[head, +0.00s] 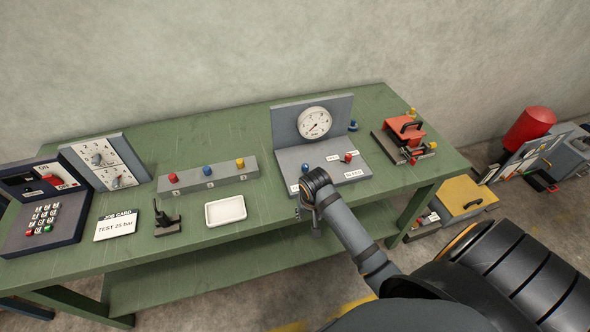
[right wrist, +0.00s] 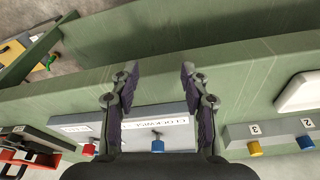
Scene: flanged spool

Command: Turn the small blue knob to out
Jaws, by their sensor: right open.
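The small blue knob (head: 305,168) stands on the grey base of the gauge panel (head: 325,180), left of a red knob (head: 348,157). In the right wrist view a blue knob (right wrist: 157,146) shows low between my fingers, beside a label that is upside down; its pointing direction is too small to read. My right gripper (head: 308,217) is over the table's front edge, just in front of the panel. Its fingers (right wrist: 158,70) are spread and empty, apart from the knob. My left gripper is not in view.
A grey button block (head: 207,174) and white tray (head: 225,211) are to the left. A red device (head: 404,131) stands right. Bare green tabletop (head: 262,204) lies between tray and panel.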

